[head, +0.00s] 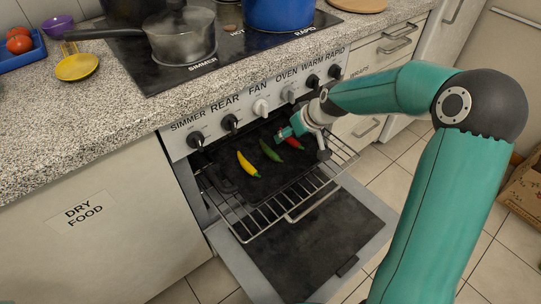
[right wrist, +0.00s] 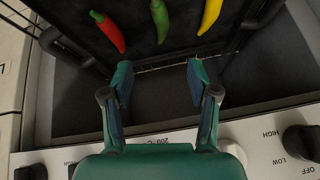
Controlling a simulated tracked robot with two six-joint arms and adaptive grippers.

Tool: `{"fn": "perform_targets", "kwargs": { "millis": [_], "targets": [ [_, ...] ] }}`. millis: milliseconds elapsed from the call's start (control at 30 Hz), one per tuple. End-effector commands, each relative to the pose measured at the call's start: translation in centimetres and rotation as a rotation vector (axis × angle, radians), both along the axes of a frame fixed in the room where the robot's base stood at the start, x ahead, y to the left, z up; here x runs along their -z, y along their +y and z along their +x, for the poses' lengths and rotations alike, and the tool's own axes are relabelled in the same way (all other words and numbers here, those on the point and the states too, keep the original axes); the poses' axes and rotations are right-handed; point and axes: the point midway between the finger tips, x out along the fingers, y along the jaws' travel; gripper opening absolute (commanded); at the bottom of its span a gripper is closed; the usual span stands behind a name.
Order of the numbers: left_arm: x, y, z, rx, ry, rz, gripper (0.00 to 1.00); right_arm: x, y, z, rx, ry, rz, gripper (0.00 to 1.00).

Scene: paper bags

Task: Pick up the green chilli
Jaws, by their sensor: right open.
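The green chilli (head: 271,151) lies on a dark tray (head: 225,178) on the oven rack, between a yellow chilli (head: 247,164) on its left and a red chilli (head: 293,142) on its right, partly hidden by my gripper. My right gripper (head: 284,134) is at the oven opening, just beside the green chilli in the head view. In the right wrist view the gripper (right wrist: 159,78) is open and empty, its fingertips short of the green chilli (right wrist: 160,20), which lies roughly in line with the gap between them. My left gripper is not in view.
The oven door (head: 310,245) hangs open below the pulled-out wire rack (head: 262,212). The knob panel (head: 262,106) runs just above the opening. A lidded pot (head: 183,40) and a blue pot (head: 279,14) stand on the hob above. A labelled cupboard (head: 110,235) is at left.

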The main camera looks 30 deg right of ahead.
Motion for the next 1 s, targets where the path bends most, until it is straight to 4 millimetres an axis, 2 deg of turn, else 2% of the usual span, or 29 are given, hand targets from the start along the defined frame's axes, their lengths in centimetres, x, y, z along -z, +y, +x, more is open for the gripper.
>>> {"fn": "perform_targets", "kwargs": {
  "millis": [100, 333, 667, 1000],
  "targets": [
    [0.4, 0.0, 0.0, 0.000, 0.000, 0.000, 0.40, 2.5, 0.4, 1.4, -0.003, 0.005, 0.002, 0.59],
    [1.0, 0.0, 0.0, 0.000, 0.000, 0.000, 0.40, 6.4, 0.8, 3.8, -0.002, 0.004, 0.002, 0.59],
    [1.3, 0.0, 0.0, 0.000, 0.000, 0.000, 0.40, 8.5, 1.1, 5.3, -0.001, 0.001, 0.001, 0.59],
    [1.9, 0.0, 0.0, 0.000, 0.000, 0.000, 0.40, 12.0, 1.5, 7.6, 0.000, 0.001, 0.000, 0.59]
  ]
}}
